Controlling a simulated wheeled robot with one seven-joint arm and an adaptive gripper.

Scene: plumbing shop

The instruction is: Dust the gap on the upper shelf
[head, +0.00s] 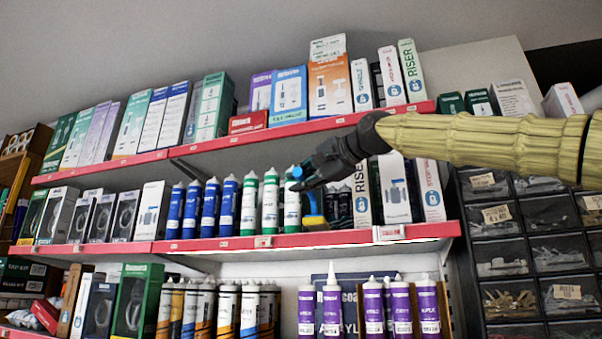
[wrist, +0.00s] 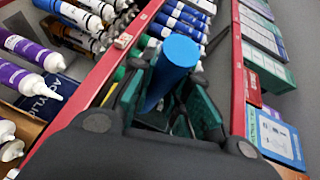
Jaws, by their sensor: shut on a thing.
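My gripper (head: 306,180) is shut on a brush-like tool with a blue handle (wrist: 178,52).
Blue tubes (head: 193,208) stand farther left. A higher red-edged shelf (head: 270,132) with boxes runs above my gripper. White boxes (head: 394,189) stand right of the dark bottles. Purple tubes (head: 374,305) stand on the shelf below. Parts drawers (head: 510,225) are at the right.

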